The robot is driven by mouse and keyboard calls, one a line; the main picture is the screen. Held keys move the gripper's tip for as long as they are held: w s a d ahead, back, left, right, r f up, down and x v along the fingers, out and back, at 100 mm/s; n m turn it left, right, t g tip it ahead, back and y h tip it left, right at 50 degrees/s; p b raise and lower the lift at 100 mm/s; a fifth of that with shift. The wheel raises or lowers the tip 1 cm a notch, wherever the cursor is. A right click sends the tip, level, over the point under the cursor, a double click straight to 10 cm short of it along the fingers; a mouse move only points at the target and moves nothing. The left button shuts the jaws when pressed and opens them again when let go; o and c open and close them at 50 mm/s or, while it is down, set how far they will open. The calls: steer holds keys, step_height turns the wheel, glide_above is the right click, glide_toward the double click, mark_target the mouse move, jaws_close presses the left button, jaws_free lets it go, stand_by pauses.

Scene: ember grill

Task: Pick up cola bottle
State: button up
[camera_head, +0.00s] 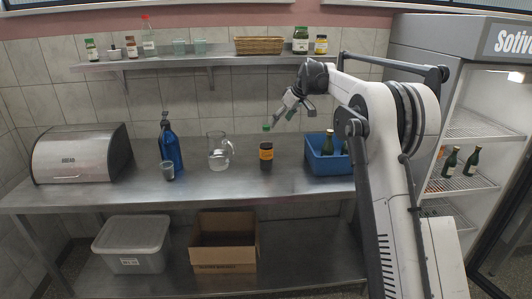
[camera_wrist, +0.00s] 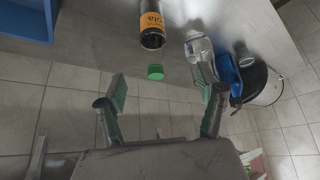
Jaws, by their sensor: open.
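The cola bottle (camera_head: 266,154) stands upright on the steel counter, with dark contents, an orange label and a green cap above a clear neck. In the wrist view the bottle (camera_wrist: 152,22) shows at the top middle, with its green cap (camera_wrist: 155,72) towards my gripper. My gripper (camera_head: 294,112) is above and slightly right of the bottle in the head view. In the wrist view my gripper (camera_wrist: 161,88) is open and empty, its two green-padded fingers spread on either side of the cap's line. The cap appears just beyond the fingertips, with no contact visible.
A glass jug (camera_head: 218,152), a blue bottle (camera_head: 171,143) and a small cup (camera_head: 168,172) stand left of the cola bottle. A blue crate (camera_head: 325,166) with dark bottles is at its right. A wall shelf (camera_head: 220,62) runs behind, above the counter.

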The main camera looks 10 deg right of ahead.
mark_target(266, 144)
steer(key=shift+n, duration=0.3)
steer(key=shift+w+d+p+x, duration=0.2)
steer(key=shift+p+x, duration=0.15)
steer(key=shift+x, duration=2.6)
steer(key=shift+w+d+p+x, duration=0.2)
steer(key=shift+p+x, duration=0.1)
steer(key=shift+x, duration=2.6)
steer(key=shift+w+d+p+x, duration=0.15)
steer(key=shift+p+x, duration=0.2)
steer(key=shift+x, duration=2.6)
steer(key=shift+r, duration=0.1)
steer(key=c, duration=1.6)
